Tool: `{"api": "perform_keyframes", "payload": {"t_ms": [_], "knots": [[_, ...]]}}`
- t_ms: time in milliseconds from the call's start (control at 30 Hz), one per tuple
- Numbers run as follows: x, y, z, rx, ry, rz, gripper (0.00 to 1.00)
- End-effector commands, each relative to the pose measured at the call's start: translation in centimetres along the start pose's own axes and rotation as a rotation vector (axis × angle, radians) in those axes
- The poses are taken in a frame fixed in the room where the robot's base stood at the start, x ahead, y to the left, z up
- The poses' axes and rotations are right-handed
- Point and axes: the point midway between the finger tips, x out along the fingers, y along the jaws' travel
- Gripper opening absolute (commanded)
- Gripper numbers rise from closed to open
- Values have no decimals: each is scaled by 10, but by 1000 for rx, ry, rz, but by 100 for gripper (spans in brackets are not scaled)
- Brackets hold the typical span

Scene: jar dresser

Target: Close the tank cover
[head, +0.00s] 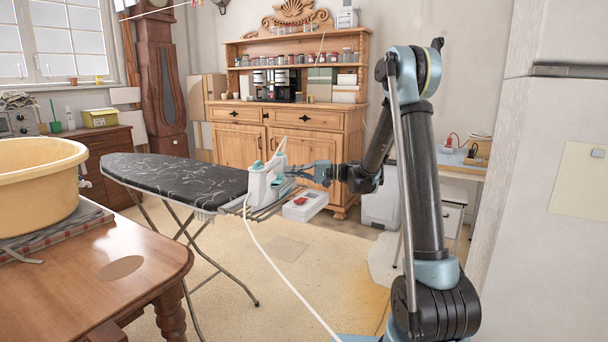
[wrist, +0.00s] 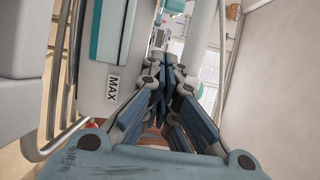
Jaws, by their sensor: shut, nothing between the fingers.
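A white and teal steam iron (head: 258,190) stands on the right end of the ironing board (head: 178,178). Its body with a "MAX" label (wrist: 112,86) fills the left of the wrist view. I cannot clearly make out the tank cover; a thin white piece sticks up from the iron's top in the head view, and I cannot tell if it is the cover or cord. My gripper (head: 294,172) is shut and empty, its fingers pointing left close by the iron's right side. In the wrist view the fingers (wrist: 163,82) are together beside the iron. I cannot tell whether they touch it.
A white cord (head: 283,275) runs from the iron to the floor. A metal rail (wrist: 52,110) shows beside the iron. A wooden table (head: 100,275) with a yellow tub (head: 40,200) is at the left. A wooden dresser (head: 290,140) with jars stands behind. A white box (head: 305,206) is beyond my gripper.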

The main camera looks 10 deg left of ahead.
Motion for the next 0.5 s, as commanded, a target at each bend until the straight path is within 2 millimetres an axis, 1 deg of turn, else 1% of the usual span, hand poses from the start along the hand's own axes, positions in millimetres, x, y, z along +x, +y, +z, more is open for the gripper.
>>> {"api": "perform_keyframes", "payload": {"t_ms": [33, 200, 333, 500], "knots": [[1, 0, 9, 0, 0, 0, 0], [4, 0, 25, 0, 2, 0, 0], [6, 0, 30, 0, 1, 0, 0], [6, 0, 31, 0, 1, 0, 0]]}}
